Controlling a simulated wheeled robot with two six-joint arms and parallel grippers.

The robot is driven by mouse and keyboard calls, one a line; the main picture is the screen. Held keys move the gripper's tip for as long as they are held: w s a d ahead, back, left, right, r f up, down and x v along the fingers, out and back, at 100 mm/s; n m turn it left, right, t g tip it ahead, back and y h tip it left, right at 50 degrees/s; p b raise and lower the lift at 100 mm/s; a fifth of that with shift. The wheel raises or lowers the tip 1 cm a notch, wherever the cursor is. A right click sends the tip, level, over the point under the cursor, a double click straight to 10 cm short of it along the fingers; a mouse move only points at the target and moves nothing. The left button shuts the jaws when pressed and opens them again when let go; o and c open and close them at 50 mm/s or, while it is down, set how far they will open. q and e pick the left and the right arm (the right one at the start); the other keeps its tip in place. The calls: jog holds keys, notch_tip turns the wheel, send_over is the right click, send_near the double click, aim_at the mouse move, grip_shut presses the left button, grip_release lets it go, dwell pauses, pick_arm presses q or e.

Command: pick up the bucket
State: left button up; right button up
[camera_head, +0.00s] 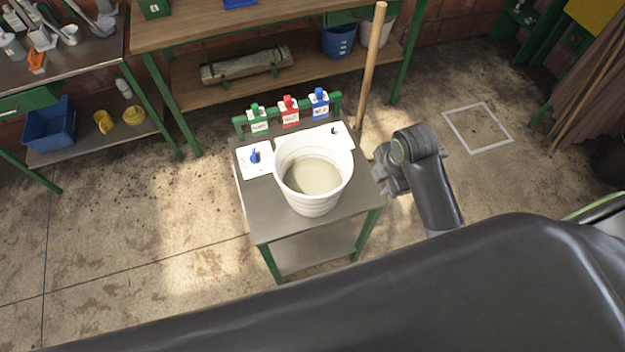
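A white bucket (311,204) stands upright on the grey top of a small green-legged table (270,228). Its open top faces me and shows a beige inside or contents; I cannot tell which. My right gripper (384,170) is just to the right of the bucket, apart from it, with its fingers turned toward the bucket. Its fingers are small and dark here, so I cannot tell how far apart they are. My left gripper is not in view. A large dark link of mine covers the bottom of the view.
Green, red and blue tagged bottles (290,111) line the small table's back. A wooden pole (372,62) stands behind it. A wooden workbench (220,22) runs along the back. A white square outline (478,147) marks clear floor at right.

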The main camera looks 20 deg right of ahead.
jog(key=w+a+r+n+g+y, duration=0.1)
jog(key=w+r+n, duration=0.2)
jog(key=w+n, duration=0.4)
jog(key=w+a+r+n+g, duration=0.1)
jog(key=w+r+n, duration=0.2)
jog(key=w+n, duration=0.35)
jog(key=n+b, duration=0.2)
jog(key=b, duration=1.1)
send_over(346, 171)
jog(key=shift+m, duration=0.25)
jog(key=f, duration=0.8)
jog(key=d+f, duration=0.1)
jog(key=f, duration=0.4)
jog(key=shift+w, duration=0.4)
jog(key=shift+s+a+f, duration=0.1)
jog(key=shift+a+f, duration=0.1)
jog(key=shift+f, duration=0.9)
jog(key=shift+a+f, duration=0.15)
jog(key=shift+f, duration=0.95)
jog(key=shift+c, duration=0.3)
grip_shut()
jog(key=shift+w+r, duration=0.15)
jog(key=shift+w, duration=0.05)
